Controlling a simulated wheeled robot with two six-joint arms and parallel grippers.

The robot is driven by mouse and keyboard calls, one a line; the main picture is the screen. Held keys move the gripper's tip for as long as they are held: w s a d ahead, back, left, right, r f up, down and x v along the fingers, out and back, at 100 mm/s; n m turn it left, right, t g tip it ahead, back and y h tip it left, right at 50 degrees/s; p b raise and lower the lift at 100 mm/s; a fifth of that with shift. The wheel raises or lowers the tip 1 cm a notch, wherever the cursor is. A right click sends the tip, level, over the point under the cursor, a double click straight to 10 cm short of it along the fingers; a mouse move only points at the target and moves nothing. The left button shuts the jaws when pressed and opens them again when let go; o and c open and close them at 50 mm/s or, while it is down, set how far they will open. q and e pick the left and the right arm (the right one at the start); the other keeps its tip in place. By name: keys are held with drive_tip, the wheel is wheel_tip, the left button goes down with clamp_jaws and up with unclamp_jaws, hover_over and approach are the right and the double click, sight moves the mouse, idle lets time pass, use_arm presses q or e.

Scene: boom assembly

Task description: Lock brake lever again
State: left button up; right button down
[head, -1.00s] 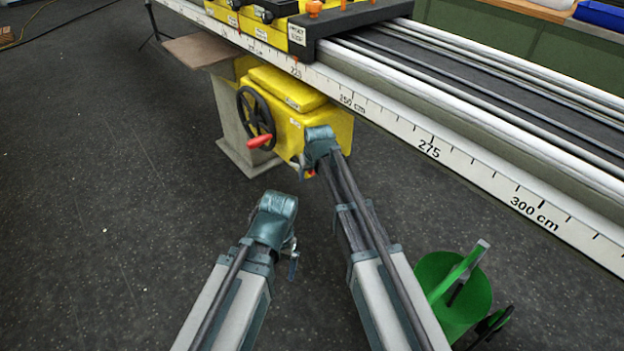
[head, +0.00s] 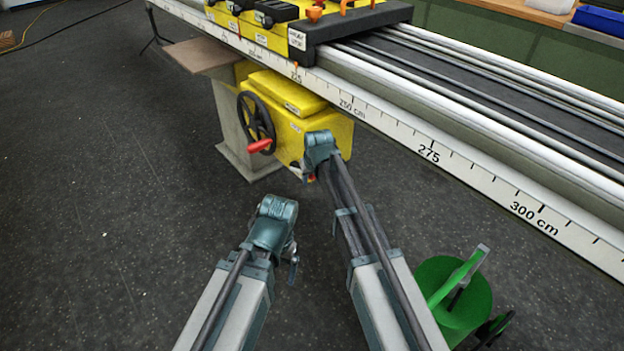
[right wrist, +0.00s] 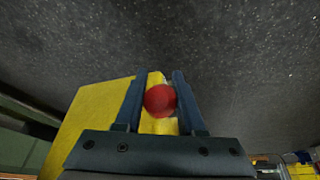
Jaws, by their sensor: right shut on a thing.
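The yellow brake housing (head: 290,132) sits under the long rail, with a black handwheel (head: 256,120) and its red handle on the left. The brake lever's red knob (right wrist: 160,100) lies between the two fingers of my right gripper (right wrist: 159,77), which is shut on it. A yellow part shows behind the knob.
The white rail (head: 450,160) with a centimetre scale runs across the upper right, above the housing. A yellow and black carriage (head: 340,30) sits on it. A grey post (head: 240,140) stands below. A green round object (head: 455,300) stands at lower right.

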drive_tip(key=shift+r, duration=0.1)
idle(0.7)
drive_tip(key=r+g+p, duration=0.1)
drive_tip(key=w+r+g+h+p, duration=0.1)
drive_tip(key=p, duration=0.1)
drive_tip(key=w+a+r+p, duration=0.1)
drive_tip(key=p, duration=0.1)
drive_tip(key=shift+r+g+h, duration=0.25)
drive_tip(key=shift+g+h, duration=0.15)
drive_tip(key=shift+w+a+r+n+g+h+p, duration=0.2)
drive_tip(key=shift+a+r+n+g+h+p, duration=0.15)
drive_tip(key=shift+g+h, duration=0.3)
drive_tip(key=shift+r+g, duration=0.2)
drive_tip(key=shift+g, duration=0.05)
drive_tip(key=shift+s+d, duration=0.1)
drive_tip(key=c, duration=0.5)
unclamp_jaws()
drive_tip(key=shift+r, duration=0.1)
